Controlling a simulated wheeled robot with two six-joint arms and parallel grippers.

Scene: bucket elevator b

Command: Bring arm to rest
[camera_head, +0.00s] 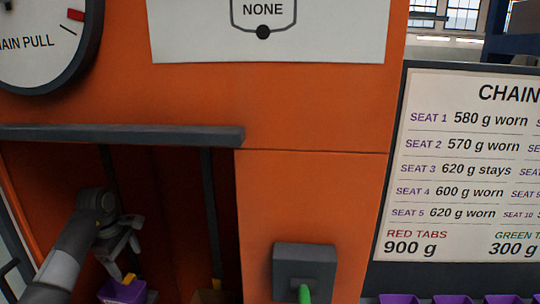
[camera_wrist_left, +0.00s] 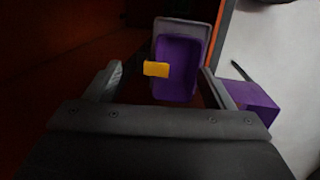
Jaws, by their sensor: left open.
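My left gripper (camera_head: 124,258) reaches into the dark opening of the orange housing, pointing down. Its two fingers are apart. A purple bucket (camera_head: 122,292) with a yellow tab (camera_head: 129,278) is just below the fingertips. In the left wrist view the bucket (camera_wrist_left: 177,85) and its yellow tab (camera_wrist_left: 156,69) appear between the open fingers. I cannot tell whether a finger touches the bucket. My right gripper is not in view.
The orange housing (camera_head: 310,190) and a dark ledge (camera_head: 120,134) frame the opening. A grey box with a green handle (camera_head: 304,292) sits on its front. A chain sign (camera_head: 470,160) stands at right, above a row of purple buckets (camera_head: 398,299).

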